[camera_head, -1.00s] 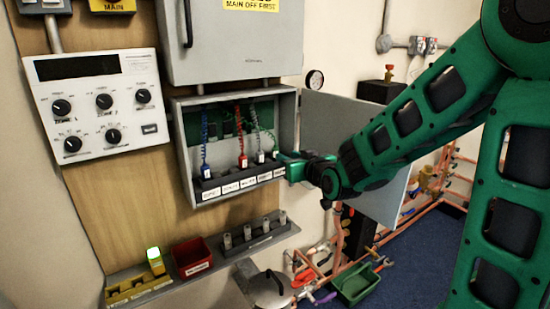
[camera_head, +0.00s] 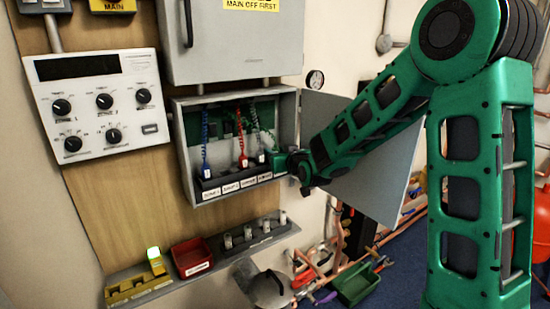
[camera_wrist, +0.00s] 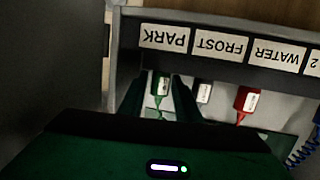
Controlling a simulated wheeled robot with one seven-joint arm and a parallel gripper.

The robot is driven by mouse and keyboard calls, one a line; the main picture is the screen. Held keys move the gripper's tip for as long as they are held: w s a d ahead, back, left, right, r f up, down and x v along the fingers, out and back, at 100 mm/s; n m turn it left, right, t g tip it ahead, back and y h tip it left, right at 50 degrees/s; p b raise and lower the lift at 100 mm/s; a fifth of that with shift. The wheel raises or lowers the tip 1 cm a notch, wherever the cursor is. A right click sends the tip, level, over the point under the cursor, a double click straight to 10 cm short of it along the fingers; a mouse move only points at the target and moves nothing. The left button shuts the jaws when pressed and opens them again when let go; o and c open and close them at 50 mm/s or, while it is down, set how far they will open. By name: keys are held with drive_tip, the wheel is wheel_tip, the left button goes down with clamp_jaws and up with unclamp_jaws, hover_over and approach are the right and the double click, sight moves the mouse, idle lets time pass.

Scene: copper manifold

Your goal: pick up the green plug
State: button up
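The green plug (camera_wrist: 160,86) stands at the holder's PARK place in the wrist view, with its cord trailing from it. My gripper (camera_wrist: 158,98) has one finger on each side of the plug, with visible gaps between, so it looks open around it. In the head view my gripper (camera_head: 278,161) reaches into the right end of the open grey box (camera_head: 292,120) and hides the green plug.
A grey plug (camera_wrist: 204,91) is close beside one finger, then a red plug (camera_wrist: 244,102). A blue plug (camera_head: 206,172) stands farther left. The box's open door (camera_head: 375,175) is behind my forearm.

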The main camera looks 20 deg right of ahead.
drive_tip(key=shift+w, duration=0.25)
drive_tip(key=shift+c, duration=0.5)
clamp_jaws()
drive_tip(key=shift+r, duration=0.4)
wheel_tip(320, 180, up, 4)
drive_tip(key=shift+f, duration=0.2)
drive_tip(key=s+a+r, duration=0.1)
drive_tip(key=a+r, duration=0.1)
drive_tip(key=a, duration=0.1)
drive_tip(key=s+a+r, duration=0.1)
drive_tip(key=a+r, duration=0.1)
drive_tip(key=a, duration=0.2)
drive_tip(key=s+a+r, duration=0.2)
drive_tip(key=a, duration=0.2)
drive_tip(key=shift+s+r, duration=0.1)
drive_tip(key=shift+r, duration=0.2)
